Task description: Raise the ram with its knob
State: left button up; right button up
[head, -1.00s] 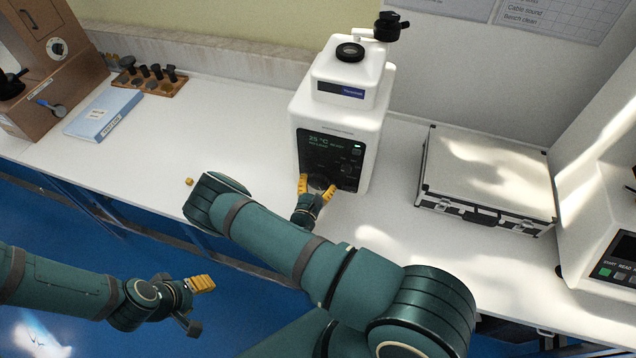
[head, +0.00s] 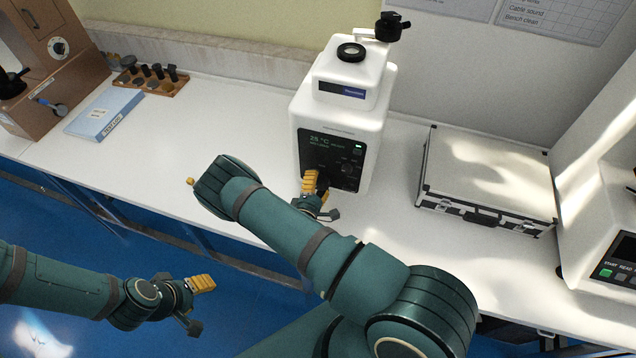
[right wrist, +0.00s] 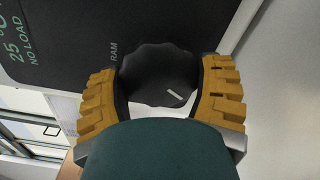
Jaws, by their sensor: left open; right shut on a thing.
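The white tester (head: 375,115) stands on the bench with a dark front panel (head: 349,150). The black ram knob (right wrist: 158,72) has a scalloped rim and a white mark; "RAM" is printed beside it. The panel's display (right wrist: 25,45) reads 25 °C and "NO LOAD". My right gripper (head: 315,182) is at the panel's lower part, its yellow fingers on either side of the knob, shut on it. In the head view the gripper mostly hides the knob. My left gripper (head: 200,284) is open and empty, low at the left, away from the bench.
A silver case (head: 487,165) lies right of the tester, with another white machine (head: 600,225) at the far right. A blue box (head: 104,115), a rack of dark pieces (head: 150,80) and a brown cabinet (head: 75,85) stand left. The bench between is mostly clear.

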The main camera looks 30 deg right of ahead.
jog(key=m, duration=0.5)
jog(key=shift+m, duration=0.3)
jog(key=shift+s+m, duration=0.1)
jog(key=shift+m, duration=2.1)
jog(key=o, duration=1.1)
jog(key=shift+r, duration=0.1)
jog(key=shift+o, duration=0.2)
jog(key=v, duration=1.2)
jog(key=shift+a, duration=0.1)
